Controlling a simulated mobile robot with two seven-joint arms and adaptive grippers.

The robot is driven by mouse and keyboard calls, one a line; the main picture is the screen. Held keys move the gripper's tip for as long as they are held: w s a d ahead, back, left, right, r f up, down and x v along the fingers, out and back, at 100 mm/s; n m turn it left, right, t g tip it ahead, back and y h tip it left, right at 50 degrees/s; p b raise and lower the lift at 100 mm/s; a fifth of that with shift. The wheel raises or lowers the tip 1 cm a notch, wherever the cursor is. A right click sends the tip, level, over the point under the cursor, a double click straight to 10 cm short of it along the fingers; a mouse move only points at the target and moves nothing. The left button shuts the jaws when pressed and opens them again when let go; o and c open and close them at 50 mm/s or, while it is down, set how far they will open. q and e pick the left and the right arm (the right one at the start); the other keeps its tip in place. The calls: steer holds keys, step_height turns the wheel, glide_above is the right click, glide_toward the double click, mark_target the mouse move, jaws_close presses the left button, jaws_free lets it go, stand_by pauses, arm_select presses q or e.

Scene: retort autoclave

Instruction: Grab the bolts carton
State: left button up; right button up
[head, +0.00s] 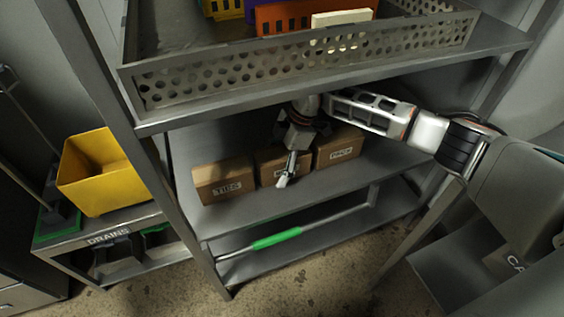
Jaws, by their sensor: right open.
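Three brown cartons stand in a row on the middle shelf (345,183): a left carton (222,180), a middle carton (268,161) and a right carton (339,148). Each has a printed label, too small and blurred for me to read surely. I cannot tell which is the bolts carton. The middle label is partly hidden by my right gripper (285,180). This gripper reaches in from the right under the upper shelf and points down at the front of the middle carton. It is open, with no carton visibly held; contact is unclear. My left gripper is not in view.
A perforated metal tray (180,87) with coloured items sits on the shelf above, close over my arm. A rack post (150,150) stands left of the cartons. A yellow bin (105,175) is further left.

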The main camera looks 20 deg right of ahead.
steer(key=shift+f, duration=0.3)
stand_by(0.7)
steer(key=c, duration=1.5)
